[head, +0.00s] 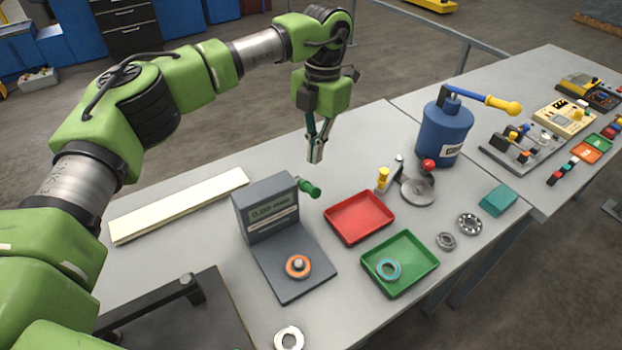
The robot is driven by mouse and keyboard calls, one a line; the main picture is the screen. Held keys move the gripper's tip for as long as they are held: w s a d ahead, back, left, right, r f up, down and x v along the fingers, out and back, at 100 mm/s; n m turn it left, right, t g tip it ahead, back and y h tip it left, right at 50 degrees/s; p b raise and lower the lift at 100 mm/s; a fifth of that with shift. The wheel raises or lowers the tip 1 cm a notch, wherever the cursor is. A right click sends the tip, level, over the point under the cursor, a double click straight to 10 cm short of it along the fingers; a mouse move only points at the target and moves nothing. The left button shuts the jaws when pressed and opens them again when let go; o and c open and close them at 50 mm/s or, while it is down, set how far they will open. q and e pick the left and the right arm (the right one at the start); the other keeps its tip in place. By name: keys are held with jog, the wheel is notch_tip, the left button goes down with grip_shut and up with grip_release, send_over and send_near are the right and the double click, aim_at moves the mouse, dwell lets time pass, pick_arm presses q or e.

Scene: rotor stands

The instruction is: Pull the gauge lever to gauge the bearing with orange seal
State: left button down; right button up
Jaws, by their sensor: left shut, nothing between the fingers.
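The grey gauge (275,240) stands on the table with a small display that seems to read 0.00 mm. Its lever ends in a green knob (309,189) that sticks out at the gauge's upper right. The bearing with orange seal (298,267) sits on the gauge's base plate, around a light post. My left gripper (315,160) points down, shut and empty, in the air above and behind the green knob, apart from it. My right gripper is not in view.
A red tray (359,217) is empty. A green tray (400,262) holds a bearing with blue seal (388,269). Bare bearings (469,224) lie at the right, and a ring (289,338) lies at the front. A blue press (444,131) stands behind; a pale bar (180,206) lies at left.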

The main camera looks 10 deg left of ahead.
aim_at(313, 187)
pick_arm(q)
jog(key=f+b, duration=0.1)
jog(key=f, duration=0.1)
jog(key=f+b, duration=0.1)
jog(key=f, duration=0.1)
jog(key=f+b, duration=0.1)
jog(key=f, duration=0.1)
jog(key=shift+s+a+b, duration=0.1)
jog(key=shift+s+b, duration=0.2)
jog(key=shift+s, duration=0.1)
jog(key=shift+f, duration=0.5)
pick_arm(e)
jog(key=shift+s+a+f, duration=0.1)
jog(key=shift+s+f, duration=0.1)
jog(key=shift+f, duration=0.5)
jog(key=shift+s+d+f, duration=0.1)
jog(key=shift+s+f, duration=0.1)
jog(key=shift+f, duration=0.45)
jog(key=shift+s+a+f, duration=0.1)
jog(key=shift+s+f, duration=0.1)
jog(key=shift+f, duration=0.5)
pick_arm(q)
jog(key=shift+s+f+b, duration=0.1)
jog(key=shift+b, duration=0.2)
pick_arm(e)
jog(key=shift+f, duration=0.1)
